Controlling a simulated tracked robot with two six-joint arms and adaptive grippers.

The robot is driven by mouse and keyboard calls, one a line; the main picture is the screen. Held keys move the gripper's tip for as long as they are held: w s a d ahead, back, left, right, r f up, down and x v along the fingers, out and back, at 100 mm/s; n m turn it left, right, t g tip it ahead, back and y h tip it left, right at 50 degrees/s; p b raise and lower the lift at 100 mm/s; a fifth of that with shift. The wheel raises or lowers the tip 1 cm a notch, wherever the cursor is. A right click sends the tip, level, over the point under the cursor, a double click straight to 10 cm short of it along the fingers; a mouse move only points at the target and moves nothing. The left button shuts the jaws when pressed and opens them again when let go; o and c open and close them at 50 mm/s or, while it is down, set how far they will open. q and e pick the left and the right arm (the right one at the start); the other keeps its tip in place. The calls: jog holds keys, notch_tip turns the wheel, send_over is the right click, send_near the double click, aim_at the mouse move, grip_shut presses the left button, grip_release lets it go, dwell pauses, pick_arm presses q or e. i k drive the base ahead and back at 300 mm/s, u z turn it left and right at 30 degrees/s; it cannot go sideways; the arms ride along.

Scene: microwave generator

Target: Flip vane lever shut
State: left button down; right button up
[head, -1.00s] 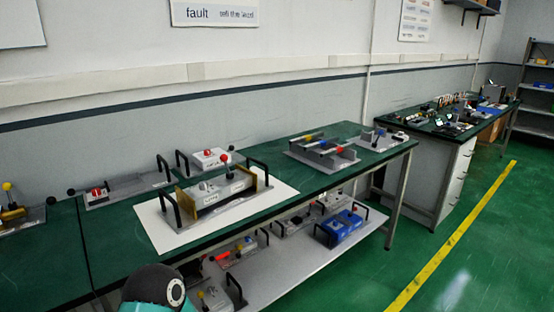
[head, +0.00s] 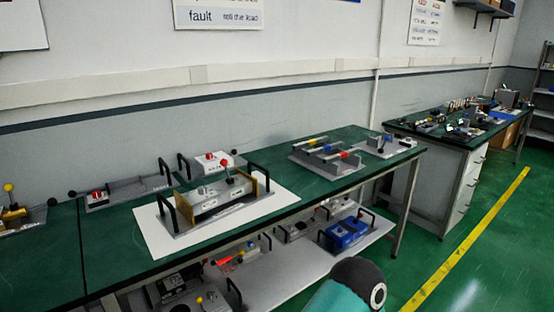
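A grey unit (head: 206,198) with ochre end plates and black handles stands on a white mat (head: 152,236) on the green bench. A teal and black link of my own arm (head: 350,288) shows at the bottom, right of centre, apart from the unit. Neither gripper is in view.
A yellow-knobbed unit (head: 14,213) is at the left. Several levers (head: 328,152) stand further right. A lower shelf (head: 290,262) holds more units.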

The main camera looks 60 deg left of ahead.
aim_at(224, 162)
jog(key=u, duration=0.05)
jog(key=k, duration=1.65)
jog(key=u, duration=1.1)
jog(key=i, duration=1)
jog(key=z, duration=0.05)
